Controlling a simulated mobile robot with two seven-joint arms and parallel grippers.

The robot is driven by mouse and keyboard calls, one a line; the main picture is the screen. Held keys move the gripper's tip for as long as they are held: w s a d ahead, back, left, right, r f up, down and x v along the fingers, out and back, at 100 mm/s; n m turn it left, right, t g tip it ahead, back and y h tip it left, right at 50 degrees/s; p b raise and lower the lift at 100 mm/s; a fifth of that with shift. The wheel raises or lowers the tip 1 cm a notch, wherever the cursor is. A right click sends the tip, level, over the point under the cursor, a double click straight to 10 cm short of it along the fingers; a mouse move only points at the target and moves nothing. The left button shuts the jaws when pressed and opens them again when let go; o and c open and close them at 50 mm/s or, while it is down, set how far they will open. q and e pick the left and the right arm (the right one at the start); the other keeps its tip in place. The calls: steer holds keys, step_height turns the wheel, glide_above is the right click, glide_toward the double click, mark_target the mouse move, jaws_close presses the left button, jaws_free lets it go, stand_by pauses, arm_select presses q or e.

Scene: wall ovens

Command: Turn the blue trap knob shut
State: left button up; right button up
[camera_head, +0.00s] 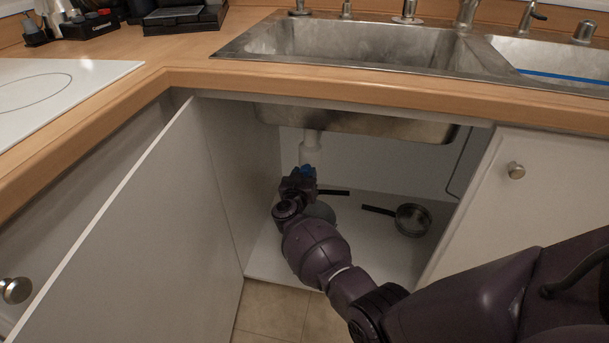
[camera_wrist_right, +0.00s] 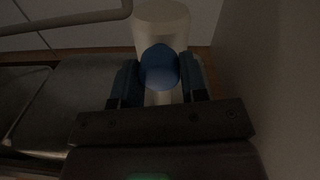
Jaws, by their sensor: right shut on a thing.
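The blue trap knob (camera_wrist_right: 159,68) sits between the two fingers of my right gripper (camera_wrist_right: 161,82) in the right wrist view, in front of a white pipe (camera_wrist_right: 160,20). My right gripper is shut on it. In the head view, a bit of the blue knob (camera_head: 307,170) shows just above my right gripper (camera_head: 303,174), inside the open cabinet under the sink. The white drain pipe (camera_head: 310,147) comes down from the sink above the gripper. The dark light hides how far the knob is turned. My left gripper is not in view.
The open cabinet door (camera_head: 130,235) stands to the left of my arm. A pan (camera_head: 411,219) lies on the cabinet floor to the right of my gripper; another dark handle (camera_head: 334,192) shows beside it. The sink basin (camera_head: 360,122) hangs low above.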

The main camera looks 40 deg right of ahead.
steer(key=shift+m, duration=0.3)
steer(key=m+p, duration=0.1)
steer(key=m, duration=0.2)
steer(key=shift+r, duration=0.1)
steer(key=m, duration=0.5)
steer(key=shift+m, duration=0.3)
arm_select(q)
steer(key=shift+b, duration=0.3)
arm_select(e)
steer(key=shift+s+f+m+y, duration=0.1)
steer(key=shift+m+y, duration=0.1)
steer(key=shift+m, duration=1.9)
steer(key=shift+f+m+y, duration=0.1)
steer(key=shift+m+y, duration=0.1)
steer(key=shift+m, duration=1.9)
steer(key=o, duration=0.9)
